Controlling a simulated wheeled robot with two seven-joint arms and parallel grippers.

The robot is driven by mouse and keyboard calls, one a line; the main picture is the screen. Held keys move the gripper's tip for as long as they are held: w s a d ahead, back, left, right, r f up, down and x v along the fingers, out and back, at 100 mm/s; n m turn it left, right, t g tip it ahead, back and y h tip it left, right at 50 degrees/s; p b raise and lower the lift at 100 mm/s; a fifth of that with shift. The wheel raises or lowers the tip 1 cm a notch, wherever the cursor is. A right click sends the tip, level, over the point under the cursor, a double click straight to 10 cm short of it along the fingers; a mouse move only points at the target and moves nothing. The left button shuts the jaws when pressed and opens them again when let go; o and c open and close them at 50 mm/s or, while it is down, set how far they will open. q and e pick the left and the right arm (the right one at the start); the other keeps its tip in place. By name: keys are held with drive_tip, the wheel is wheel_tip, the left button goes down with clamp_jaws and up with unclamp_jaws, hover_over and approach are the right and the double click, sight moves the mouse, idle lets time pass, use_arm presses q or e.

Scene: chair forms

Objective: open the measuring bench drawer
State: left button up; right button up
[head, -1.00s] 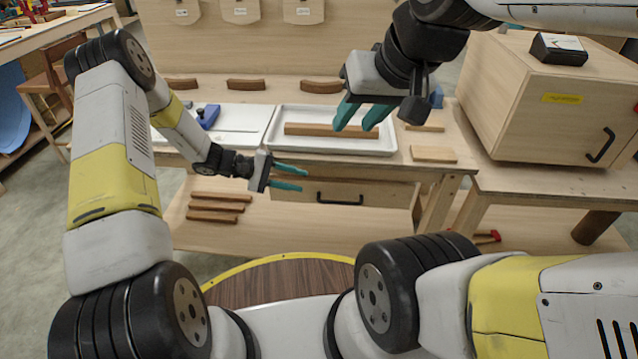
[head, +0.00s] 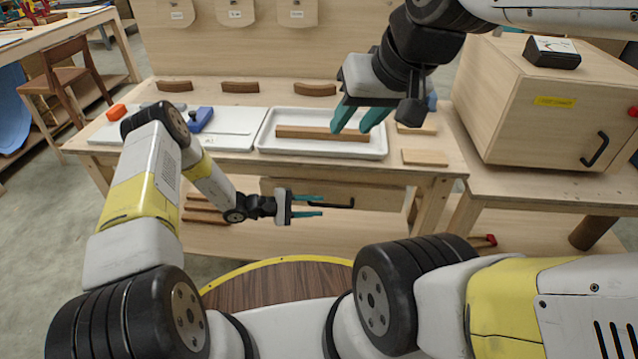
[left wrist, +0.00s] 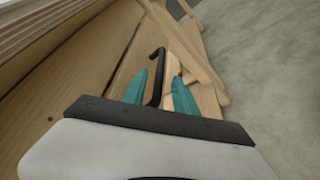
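The measuring bench (head: 215,98) has a wooden drawer (head: 375,195) under its top, with a black bar handle (head: 345,205). The drawer front appears flush with the bench. My left gripper (head: 308,203) is open at the handle's left part, its teal fingers above and below the bar. In the left wrist view the black handle (left wrist: 155,80) shows between the two fingers of my left gripper (left wrist: 160,90), with gaps on both sides. My right gripper (head: 357,118) is open and empty, in front of the white tray in the picture.
A white tray (head: 262,143) with a wooden strip (head: 310,132) lies on the bench top. A blue tool (head: 201,119) lies left of it. A wooden cabinet (head: 510,110) stands at right. Wooden pieces (head: 205,216) lie on the lower shelf behind my left forearm.

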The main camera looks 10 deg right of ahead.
sight(322, 206)
use_arm(q)
drive_tip(key=shift+x, duration=2.1)
clamp_jaws()
